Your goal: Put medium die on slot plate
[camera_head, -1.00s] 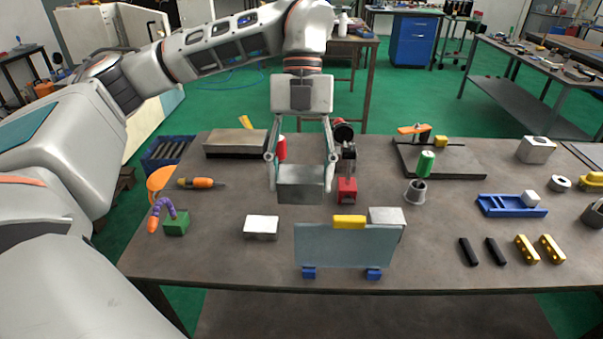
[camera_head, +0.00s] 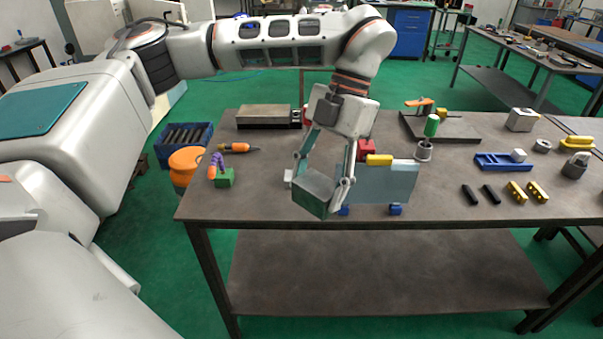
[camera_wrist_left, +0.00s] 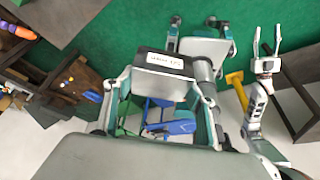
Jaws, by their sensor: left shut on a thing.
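My left gripper (camera_head: 325,175) is shut on a grey metal block, probably the medium die (camera_head: 314,192). It holds the block tilted over the front of the table. In the left wrist view, the block (camera_wrist_left: 165,65) shows a pale label too small to read, between the fingers. I cannot tell for sure which thing is the slot plate. A dark flat plate (camera_head: 462,128) with an orange-handled clamp lies at the back right, apart from the block. My right gripper (camera_wrist_left: 267,44) shows small in the left wrist view, its fingers apart and empty.
A translucent panel (camera_head: 395,185) on blue feet stands right beside the held block, with a yellow block (camera_head: 379,160) at its top. A blue tray (camera_head: 495,163), black bars and yellow bars lie on the right. A green block (camera_head: 225,178) with a purple hook sits on the left.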

